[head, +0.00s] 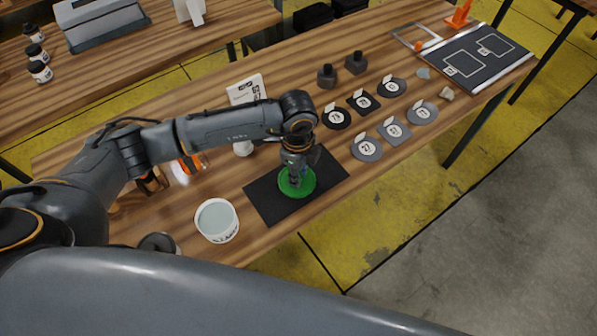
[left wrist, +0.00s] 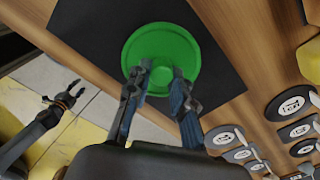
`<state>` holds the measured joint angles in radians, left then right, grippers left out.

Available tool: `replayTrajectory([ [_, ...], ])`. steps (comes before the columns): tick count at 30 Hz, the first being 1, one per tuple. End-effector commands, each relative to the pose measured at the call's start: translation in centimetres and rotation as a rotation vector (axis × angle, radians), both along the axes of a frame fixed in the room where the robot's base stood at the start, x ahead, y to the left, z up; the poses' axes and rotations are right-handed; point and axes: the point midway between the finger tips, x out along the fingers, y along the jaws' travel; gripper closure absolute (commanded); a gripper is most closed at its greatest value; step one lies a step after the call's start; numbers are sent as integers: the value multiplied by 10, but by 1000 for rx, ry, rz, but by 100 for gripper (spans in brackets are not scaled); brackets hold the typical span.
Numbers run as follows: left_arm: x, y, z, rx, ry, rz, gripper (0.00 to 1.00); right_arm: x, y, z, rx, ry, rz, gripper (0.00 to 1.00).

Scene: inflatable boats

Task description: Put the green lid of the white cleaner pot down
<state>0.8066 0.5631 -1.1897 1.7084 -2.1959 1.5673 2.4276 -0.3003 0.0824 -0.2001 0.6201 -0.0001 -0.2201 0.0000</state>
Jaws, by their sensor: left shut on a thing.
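The green lid (head: 297,182) is at the black mat (head: 262,199); I cannot tell whether it touches the mat or hangs just above it. My left gripper (head: 296,178) points down and is shut on the middle of the lid. In the left wrist view the lid (left wrist: 160,52) shows as a round green disc, with the fingertips of my left gripper (left wrist: 160,78) at its near part. The white cleaner pot (head: 217,220) stands uncovered to the left of the mat, with pale contents. What seems to be my right gripper (left wrist: 62,103) is small at the left of the wrist view.
Round and square labelled discs (head: 367,149) lie right of the mat. Two dark knobbed pieces (head: 327,76) stand behind them. A white card (head: 246,89) and an orange-marked bottle (head: 190,164) are behind my left arm. A dark panel (head: 470,60) lies at the far right.

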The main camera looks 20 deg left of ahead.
Motion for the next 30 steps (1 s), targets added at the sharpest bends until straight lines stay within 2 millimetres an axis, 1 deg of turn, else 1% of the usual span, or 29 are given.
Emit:
replayTrajectory([
  [1, 0, 0, -3, 0, 1, 0, 100, 0, 0, -3, 0, 0, 0, 60],
  [2, 0, 0, -2, 0, 0, 0, 73, 0, 0, -2, 0, 0, 0, 60],
  [3, 0, 0, -2, 0, 1, 0, 65, 0, 0, -1, 0, 0, 0, 60],
  [5, 0, 0, -2, 0, 1, 0, 55, 0, 0, -1, 0, 0, 0, 60],
  [13, 0, 0, -1, 0, 1, 0, 55, 0, 0, -1, 0, 0, 0, 60],
  [16, 0, 0, 4, 0, 0, 0, 55, 0, 1, 3, 1, 0, -1, 60],
  [17, 0, 0, 5, 0, -1, 0, 55, 0, 1, 1, 1, -1, -1, 60],
  [20, 1, 0, 19, -1, -3, -1, 55, 0, 2, -2, 2, -1, -1, 60],
  [30, 1, 1, 90, 1, -3, -2, 55, 0, 4, -12, 5, 0, -2, 60],
])
